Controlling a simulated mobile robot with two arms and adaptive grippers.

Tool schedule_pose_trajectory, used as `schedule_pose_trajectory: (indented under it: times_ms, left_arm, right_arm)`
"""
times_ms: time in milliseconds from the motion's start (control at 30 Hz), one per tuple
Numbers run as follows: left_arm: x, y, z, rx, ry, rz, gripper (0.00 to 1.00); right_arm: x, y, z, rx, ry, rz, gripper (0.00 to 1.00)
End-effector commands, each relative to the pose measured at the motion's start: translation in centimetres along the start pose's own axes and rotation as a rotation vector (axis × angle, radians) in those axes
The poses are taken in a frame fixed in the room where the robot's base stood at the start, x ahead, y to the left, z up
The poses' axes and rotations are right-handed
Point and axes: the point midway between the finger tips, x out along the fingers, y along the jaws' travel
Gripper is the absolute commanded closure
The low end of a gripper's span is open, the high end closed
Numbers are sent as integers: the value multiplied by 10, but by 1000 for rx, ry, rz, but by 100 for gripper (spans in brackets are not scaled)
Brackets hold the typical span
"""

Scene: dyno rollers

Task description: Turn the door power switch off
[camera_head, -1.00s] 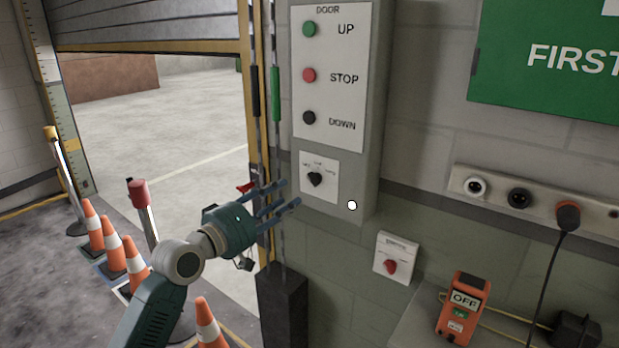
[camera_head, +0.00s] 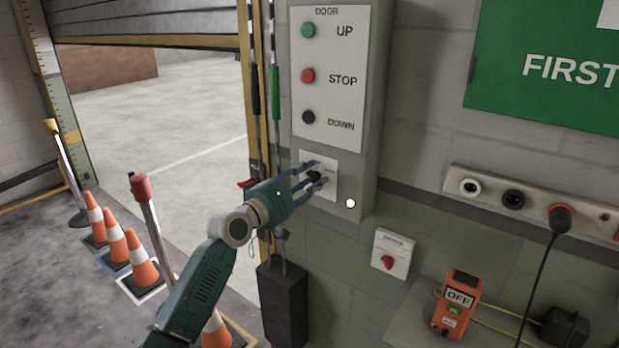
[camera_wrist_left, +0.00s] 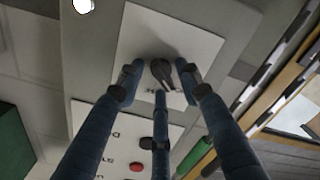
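The door control box (camera_head: 370,100) hangs on the wall with green, red and black buttons marked UP, STOP and DOWN. Below them a white plate (camera_head: 329,190) carries a dark rotary knob (camera_head: 314,177). My left gripper (camera_head: 320,173) is at this plate, its fingers partly covering the knob. In the left wrist view the knob (camera_wrist_left: 162,72) lies between the spread fingers of the gripper (camera_wrist_left: 160,78). I see gaps beside the knob there; contact is unclear. The knob's setting and most plate lettering are hidden or too small. My right gripper is not in view.
A small white wall switch with a red knob (camera_head: 387,262) is lower right. A socket strip (camera_head: 490,193) and an orange OFF device (camera_head: 455,303) are further right. Traffic cones (camera_head: 115,243), a red-topped post (camera_head: 141,188) and a black box (camera_head: 284,300) stand left and below.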

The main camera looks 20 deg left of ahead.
Motion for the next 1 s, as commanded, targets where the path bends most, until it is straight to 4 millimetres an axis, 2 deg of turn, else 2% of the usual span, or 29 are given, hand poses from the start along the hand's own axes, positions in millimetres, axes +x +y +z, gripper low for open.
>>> schedule_pose_trajectory:
  times_ms: [67,233,267,667,1000]
  left_arm:
    - [0,0,0,0,0,0,65]
    - [0,0,0,0,0,0,96]
    - [0,0,0,0,0,0,100]
    - [0,-1,1,65,1,1,100]
    - [0,-1,3,314,3,3,100]
  right_arm:
    - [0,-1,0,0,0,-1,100]
    - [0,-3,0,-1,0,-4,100]
    - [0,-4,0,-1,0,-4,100]
    - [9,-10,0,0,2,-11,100]
    - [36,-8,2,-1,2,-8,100]
